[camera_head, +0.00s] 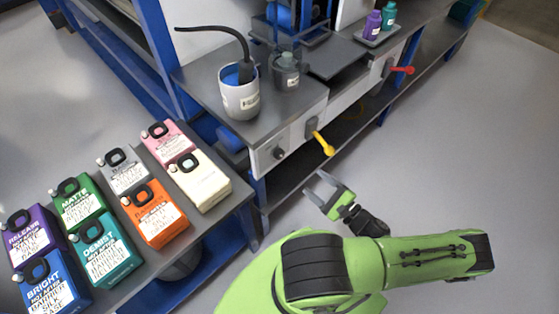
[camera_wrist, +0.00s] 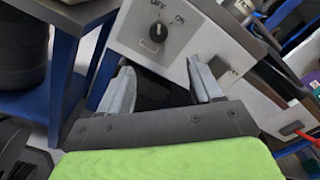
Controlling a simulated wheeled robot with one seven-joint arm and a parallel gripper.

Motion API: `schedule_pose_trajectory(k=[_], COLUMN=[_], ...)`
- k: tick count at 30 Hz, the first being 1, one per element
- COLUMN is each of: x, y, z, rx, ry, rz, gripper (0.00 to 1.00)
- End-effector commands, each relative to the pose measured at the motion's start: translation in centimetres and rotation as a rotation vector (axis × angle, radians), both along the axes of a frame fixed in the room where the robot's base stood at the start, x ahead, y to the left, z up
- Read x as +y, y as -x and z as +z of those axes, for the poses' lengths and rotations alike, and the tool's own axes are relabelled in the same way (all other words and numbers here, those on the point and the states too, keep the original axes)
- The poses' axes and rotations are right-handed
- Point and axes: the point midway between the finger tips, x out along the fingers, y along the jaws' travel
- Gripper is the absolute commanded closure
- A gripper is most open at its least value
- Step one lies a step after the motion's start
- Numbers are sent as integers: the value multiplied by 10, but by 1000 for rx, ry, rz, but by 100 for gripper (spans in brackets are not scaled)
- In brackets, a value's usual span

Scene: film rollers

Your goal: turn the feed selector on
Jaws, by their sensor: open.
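The feed selector is a black rotary knob (camera_wrist: 158,32) on a light front panel, with OFF and ON printed above it in the wrist view. The knob appears turned toward OFF, though its pointer is small. In the head view the knob (camera_head: 279,153) is on the front of the machine bench, left of a yellow lever. My gripper (camera_head: 316,185) is open and empty, in front of the panel and lower right of the knob. In the wrist view its two fingers (camera_wrist: 160,75) stand apart just below the knob and do not touch it.
The yellow lever (camera_head: 323,144) sticks out close to my gripper. A red lever (camera_head: 402,70) is farther right. A white pot (camera_head: 239,98) stands on the bench above the knob. Several coloured cartons, including an orange one (camera_head: 155,213), fill the left table. The floor at right is clear.

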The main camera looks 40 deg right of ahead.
Motion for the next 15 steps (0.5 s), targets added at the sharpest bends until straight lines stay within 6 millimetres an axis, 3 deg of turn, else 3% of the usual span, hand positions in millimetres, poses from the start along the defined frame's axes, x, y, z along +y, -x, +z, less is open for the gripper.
schedule_pose_trajectory(k=[9, 15], x=[5, 6], y=[-81, -124], z=[-1, -1], rx=[-1, 1], ry=[-3, -3], rz=[11, 10], gripper=[35, 35])
